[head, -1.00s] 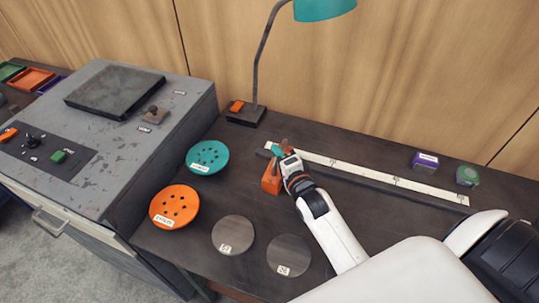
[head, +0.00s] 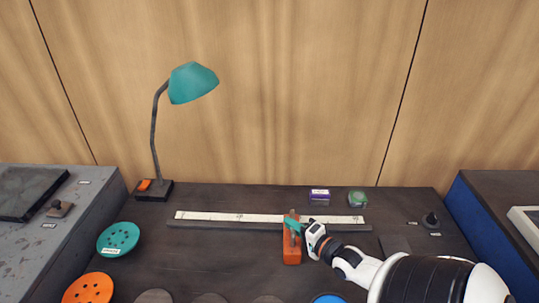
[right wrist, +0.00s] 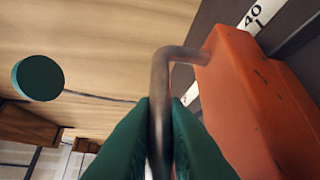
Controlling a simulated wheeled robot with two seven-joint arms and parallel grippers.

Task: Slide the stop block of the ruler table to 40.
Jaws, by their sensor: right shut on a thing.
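The orange stop block (head: 292,252) sits across the ruler table's white scale (head: 255,218), right of its middle. My right gripper (head: 294,226) is shut on the block's bent metal handle, with its green fingers on both sides of it. In the right wrist view the fingers (right wrist: 160,130) grip the handle (right wrist: 160,70), and the orange block (right wrist: 245,95) fills the right side. The scale's label 40 (right wrist: 252,16) shows there just past the block's upper edge. Whether the block's edge lines up with that mark cannot be told. My left gripper is out of view.
A purple box (head: 319,195) and a green tape measure (head: 357,199) stand behind the scale. A teal disc (head: 118,239), an orange disc (head: 88,289) and a lamp (head: 154,189) are at left. A dark knob (head: 431,220) is at right.

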